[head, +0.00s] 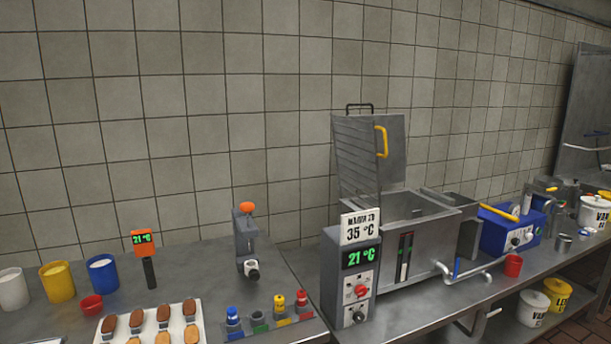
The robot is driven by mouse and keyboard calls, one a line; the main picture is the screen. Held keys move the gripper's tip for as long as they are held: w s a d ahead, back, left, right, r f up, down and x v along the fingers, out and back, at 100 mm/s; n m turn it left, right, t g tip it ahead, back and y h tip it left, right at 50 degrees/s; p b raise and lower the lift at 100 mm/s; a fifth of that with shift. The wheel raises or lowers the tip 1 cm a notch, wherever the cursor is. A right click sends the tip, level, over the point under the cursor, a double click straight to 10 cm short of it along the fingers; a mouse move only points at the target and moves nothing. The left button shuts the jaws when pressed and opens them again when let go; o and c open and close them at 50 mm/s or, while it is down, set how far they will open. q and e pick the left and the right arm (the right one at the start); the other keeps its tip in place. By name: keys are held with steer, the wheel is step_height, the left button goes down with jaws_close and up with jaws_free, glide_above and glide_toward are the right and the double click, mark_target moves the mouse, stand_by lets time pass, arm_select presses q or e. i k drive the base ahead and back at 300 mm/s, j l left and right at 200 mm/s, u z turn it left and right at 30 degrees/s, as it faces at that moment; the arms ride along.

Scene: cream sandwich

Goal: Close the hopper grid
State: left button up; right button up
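The hopper (406,206) is a grey metal box on the counter at the centre right, with an open top. A slatted grid (356,160) stands raised, roughly upright, over the left part of its opening. Behind it stands a grey panel with a yellow handle (382,142); whether the panel is part of the grid or a separate lid I cannot tell. A black handle (360,107) shows above them. Neither of my grippers is in view.
A control box (348,278) reading 21 °C under a 35 °C label stands at the hopper's front left. A blue machine (510,232), a red cup (513,265) and a pipe (468,274) are on the right. Cups, a tray (108,325) and an orange thermometer (144,242) are on the left.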

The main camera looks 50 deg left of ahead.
mark_target(376, 127)
steer(key=u, duration=1.1)
steer(key=i+j+u, duration=0.2)
steer(key=u, duration=0.15)
steer(key=i+j+u, duration=0.35)
steer(key=k+l, duration=0.05)
steer(key=k, duration=0.05)
